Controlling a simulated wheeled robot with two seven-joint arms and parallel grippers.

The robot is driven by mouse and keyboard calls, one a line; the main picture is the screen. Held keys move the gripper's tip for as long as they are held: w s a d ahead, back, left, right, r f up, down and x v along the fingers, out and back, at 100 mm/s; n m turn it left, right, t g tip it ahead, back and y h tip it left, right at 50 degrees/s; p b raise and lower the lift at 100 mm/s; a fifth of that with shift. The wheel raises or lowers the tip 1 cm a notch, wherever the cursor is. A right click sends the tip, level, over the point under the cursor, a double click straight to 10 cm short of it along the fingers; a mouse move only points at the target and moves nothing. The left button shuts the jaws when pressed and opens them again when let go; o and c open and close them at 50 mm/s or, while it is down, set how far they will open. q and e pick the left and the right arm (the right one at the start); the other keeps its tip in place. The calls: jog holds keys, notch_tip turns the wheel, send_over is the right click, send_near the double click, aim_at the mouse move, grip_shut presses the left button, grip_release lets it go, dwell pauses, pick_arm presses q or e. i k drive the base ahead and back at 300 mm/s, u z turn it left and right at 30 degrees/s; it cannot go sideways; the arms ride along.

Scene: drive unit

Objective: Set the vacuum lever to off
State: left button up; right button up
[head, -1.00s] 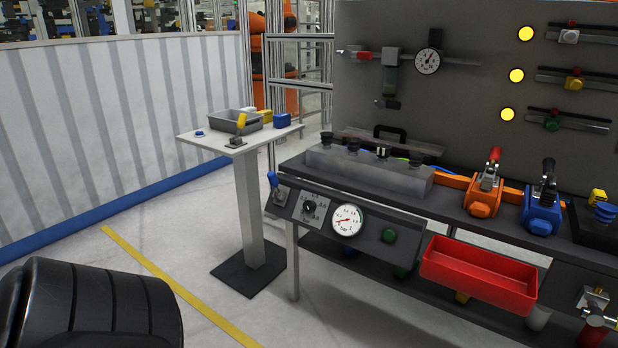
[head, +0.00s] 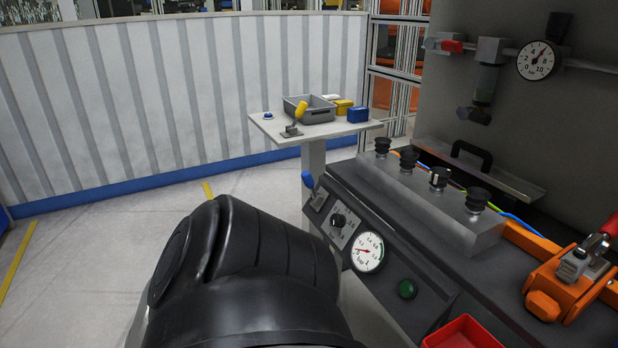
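A lever with a blue handle (head: 308,180) stands at the left end of the bench's sloped front panel, its handle tilted up and to the left. Beside it are a black knob (head: 338,221) with a printed scale and a white vacuum gauge (head: 367,252) marked in bar, its red needle pointing left. A second lever with a yellow handle (head: 301,111) stands on the small side table, tilted up to the right. I cannot read which lever is labelled for vacuum. Neither gripper shows; only a black link of my arm is in front of the bench's left end.
The side table (head: 268,127) carries a grey bin (head: 318,115) and blue and yellow boxes. The bench holds a grey block (head: 400,199) with black suction cups, an orange clamp (head: 570,286) and a green button (head: 407,289). A red tray (head: 462,334) is at the lower edge. Floor at left is clear.

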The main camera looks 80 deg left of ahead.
aim_at(308, 179)
jog(key=u, duration=1.9)
jog(key=k, duration=0.3)
jog(key=u, duration=1.65)
jog(key=i, duration=1.65)
jog(key=z, duration=1.7)
jog(key=i, duration=0.75)
jog(key=z, duration=0.7)
